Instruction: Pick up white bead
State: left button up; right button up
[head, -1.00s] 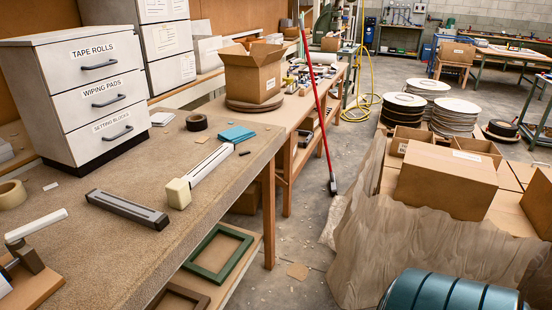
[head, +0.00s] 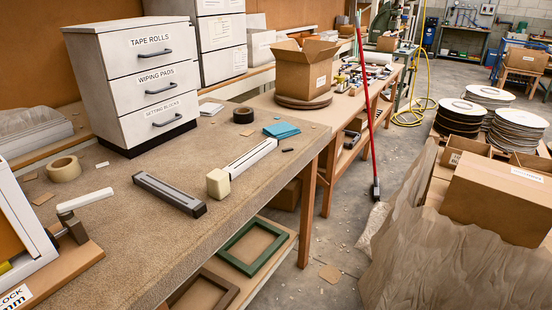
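A long white bar (head: 250,155) with a grey stripe along its top lies on the workbench (head: 110,240). A cream block (head: 218,183) sits at its near end; I cannot tell if they are joined. A shorter white strip (head: 85,199) lies farther left, its near end close to a dark clamp-like fixture (head: 73,228). I cannot tell for sure which white piece is the bead. A similar dark grey bar (head: 168,194) lies between them. Neither of my grippers is in view.
A drawer cabinet (head: 152,80) stands at the back of the bench. A tape roll (head: 64,169), a black roll (head: 243,115) and blue pads (head: 282,130) lie around. A red-handled broom (head: 368,110) leans at the neighbouring table. The bench's front strip is clear.

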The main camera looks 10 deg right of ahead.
aim_at(240, 164)
jog(key=i+l, duration=0.15)
jog(key=l, duration=0.2)
jog(key=i+l, duration=0.15)
jog(key=l, duration=0.2)
jog(key=i+l, duration=0.15)
jog(key=l, duration=0.2)
jog(key=i+l, duration=0.15)
jog(key=l, duration=0.2)
jog(key=i+l, duration=0.15)
jog(key=l, duration=0.2)
jog(key=i+l, duration=0.15)
jog(key=l, duration=0.2)
jog(key=i+l, duration=0.15)
jog(key=l, duration=0.2)
jog(key=u, duration=0.05)
